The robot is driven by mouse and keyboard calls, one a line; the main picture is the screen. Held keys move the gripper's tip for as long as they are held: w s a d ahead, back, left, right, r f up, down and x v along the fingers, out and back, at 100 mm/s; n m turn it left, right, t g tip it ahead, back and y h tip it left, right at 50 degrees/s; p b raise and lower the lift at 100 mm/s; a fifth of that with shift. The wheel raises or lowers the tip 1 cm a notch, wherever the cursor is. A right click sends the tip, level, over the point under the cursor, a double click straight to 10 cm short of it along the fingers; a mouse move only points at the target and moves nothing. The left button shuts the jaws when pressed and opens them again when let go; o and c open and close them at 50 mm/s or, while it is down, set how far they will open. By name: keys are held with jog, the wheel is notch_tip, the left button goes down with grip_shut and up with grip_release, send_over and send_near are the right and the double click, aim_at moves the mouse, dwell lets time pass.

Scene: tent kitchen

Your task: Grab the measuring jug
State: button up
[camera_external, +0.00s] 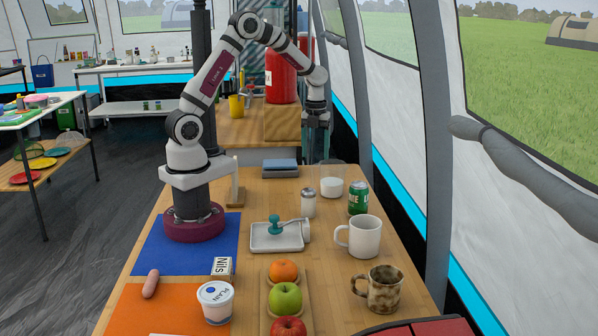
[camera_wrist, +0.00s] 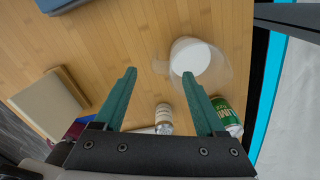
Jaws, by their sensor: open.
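The measuring jug (camera_external: 341,172) looks like the clear see-through vessel with white contents, standing upright near the table's far right side. In the wrist view the jug (camera_wrist: 219,72) lies just past the right fingertip, right of the gap between the fingers. My gripper (camera_external: 317,150) points down above the far end of the table, a little left of and above the jug. Its two green fingers (camera_wrist: 159,74) are spread apart with nothing between their tips. I cannot see any contact with the jug.
A shaker (camera_external: 308,203) and a green can (camera_external: 358,198) stand close in front of the jug. A white mug (camera_external: 360,237), a brown mug (camera_external: 380,289) and a grey tray (camera_external: 270,243) are nearer. A blue-grey stack (camera_external: 280,168) lies left. The tent wall runs along the right.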

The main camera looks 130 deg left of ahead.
aim_at(315, 165)
notch_tip(315, 165, down, 5)
jog(key=shift+f, duration=0.15)
grip_shut()
dwell(1.4)
